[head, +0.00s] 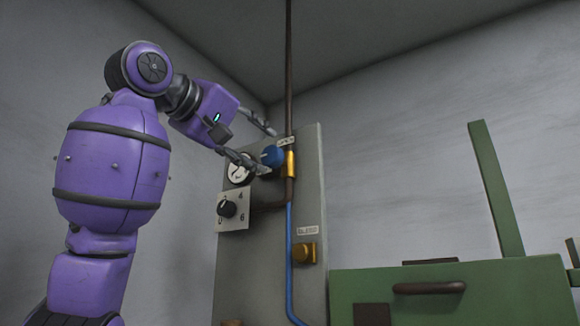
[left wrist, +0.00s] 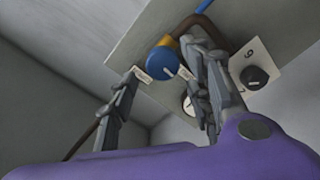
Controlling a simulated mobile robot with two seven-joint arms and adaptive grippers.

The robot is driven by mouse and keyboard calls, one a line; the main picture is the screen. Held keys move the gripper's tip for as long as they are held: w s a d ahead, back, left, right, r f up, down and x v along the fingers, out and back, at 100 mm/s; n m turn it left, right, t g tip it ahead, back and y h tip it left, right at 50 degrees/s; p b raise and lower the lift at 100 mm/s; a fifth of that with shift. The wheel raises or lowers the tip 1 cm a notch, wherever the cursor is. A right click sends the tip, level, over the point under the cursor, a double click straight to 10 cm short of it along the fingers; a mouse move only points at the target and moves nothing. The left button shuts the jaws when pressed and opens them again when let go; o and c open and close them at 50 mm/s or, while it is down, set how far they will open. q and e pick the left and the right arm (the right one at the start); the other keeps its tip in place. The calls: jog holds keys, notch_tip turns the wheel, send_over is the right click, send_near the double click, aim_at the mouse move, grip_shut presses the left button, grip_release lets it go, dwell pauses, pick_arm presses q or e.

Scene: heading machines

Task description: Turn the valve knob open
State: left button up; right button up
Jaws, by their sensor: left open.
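The valve knob (head: 272,156) is blue and round with a pale pointer mark. It sits on a brass fitting (head: 291,164) on the grey wall panel. My left gripper (head: 268,149) is open, with its fingers spread above and below the knob in the head view. In the left wrist view the blue knob (left wrist: 162,61) lies beyond and between the two fingertips (left wrist: 160,62). I cannot tell whether either finger touches it. My right gripper is not in view.
A round gauge (head: 239,170) and a black dial (head: 227,209) on a numbered plate are left of the knob. A second brass fitting (head: 302,253) sits lower on the panel. A blue pipe (head: 290,265) runs down it. A green cabinet (head: 450,300) stands at right.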

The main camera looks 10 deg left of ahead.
aim_at(270, 150)
pick_arm(q)
jog(key=shift+x, duration=1.05)
jog(key=x, duration=0.4)
jog(key=shift+r, duration=0.1)
jog(key=shift+w+d, duration=0.1)
jog(key=shift+w, duration=0.2)
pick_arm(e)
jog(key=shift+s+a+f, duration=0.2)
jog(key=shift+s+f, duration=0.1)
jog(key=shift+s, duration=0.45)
pick_arm(q)
jog(key=shift+c, duration=0.4)
jog(key=c, duration=1)
jog(key=shift+r, duration=0.1)
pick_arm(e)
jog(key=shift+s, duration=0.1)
pick_arm(q)
jog(key=shift+s+r, duration=0.1)
jog(key=shift+s, duration=0.05)
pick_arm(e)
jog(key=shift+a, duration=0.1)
